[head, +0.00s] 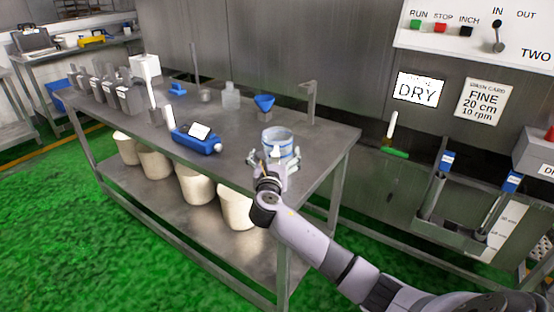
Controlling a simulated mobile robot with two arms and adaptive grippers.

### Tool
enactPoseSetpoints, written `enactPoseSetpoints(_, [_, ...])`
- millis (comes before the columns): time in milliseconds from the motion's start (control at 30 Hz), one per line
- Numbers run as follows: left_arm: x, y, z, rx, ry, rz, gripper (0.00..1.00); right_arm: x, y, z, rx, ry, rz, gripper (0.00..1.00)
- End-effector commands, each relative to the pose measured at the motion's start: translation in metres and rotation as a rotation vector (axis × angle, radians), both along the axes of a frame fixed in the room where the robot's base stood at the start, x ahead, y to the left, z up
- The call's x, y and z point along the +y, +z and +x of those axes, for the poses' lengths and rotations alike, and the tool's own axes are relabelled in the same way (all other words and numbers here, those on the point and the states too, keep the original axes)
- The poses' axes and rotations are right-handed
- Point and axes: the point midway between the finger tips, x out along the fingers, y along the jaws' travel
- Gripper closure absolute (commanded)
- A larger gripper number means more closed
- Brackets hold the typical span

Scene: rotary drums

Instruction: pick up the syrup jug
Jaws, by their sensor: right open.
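The likely syrup jug (277,136) is a pale, translucent vessel with a blue band, upright near the right end of the steel table. My right gripper (273,158) is open at the near side of this jug, with its fingers spread left and right. The gripper hides the jug's lower part. I cannot tell whether the fingers touch it or reach around it. My left gripper is not in view.
The steel table (231,122) also holds a blue scale (196,139), a blue funnel (264,105), a clear bottle (230,96) and several grey containers at the left. White buckets (238,211) stand on the lower shelf. An upright metal post (311,103) rises behind the jug.

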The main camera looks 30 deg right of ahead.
Motion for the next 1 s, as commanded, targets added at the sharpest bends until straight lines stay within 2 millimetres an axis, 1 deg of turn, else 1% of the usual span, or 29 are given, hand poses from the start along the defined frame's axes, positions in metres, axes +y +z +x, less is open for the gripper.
enactPoseSetpoints(67, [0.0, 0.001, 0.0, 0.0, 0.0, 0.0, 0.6, -0.005, 0.001, 0.004, -0.001, -0.002, -0.001, 0.06])
enactPoseSetpoints(233, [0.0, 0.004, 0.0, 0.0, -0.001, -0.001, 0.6, -0.024, 0.002, 0.023, -0.001, -0.004, 0.001, 0.06])
enactPoseSetpoints(300, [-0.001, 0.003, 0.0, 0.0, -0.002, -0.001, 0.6, -0.029, 0.001, 0.031, -0.001, -0.003, 0.0, 0.06])
enactPoseSetpoints(400, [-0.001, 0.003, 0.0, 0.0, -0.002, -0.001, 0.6, -0.034, 0.001, 0.037, 0.0, -0.002, 0.0, 0.06])
enactPoseSetpoints(667, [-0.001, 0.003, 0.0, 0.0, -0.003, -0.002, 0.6, -0.035, 0.001, 0.039, -0.001, 0.0, 0.001, 0.06])
enactPoseSetpoints(1000, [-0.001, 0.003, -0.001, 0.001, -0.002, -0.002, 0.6, -0.035, 0.0, 0.038, -0.001, -0.001, 0.001, 0.29])
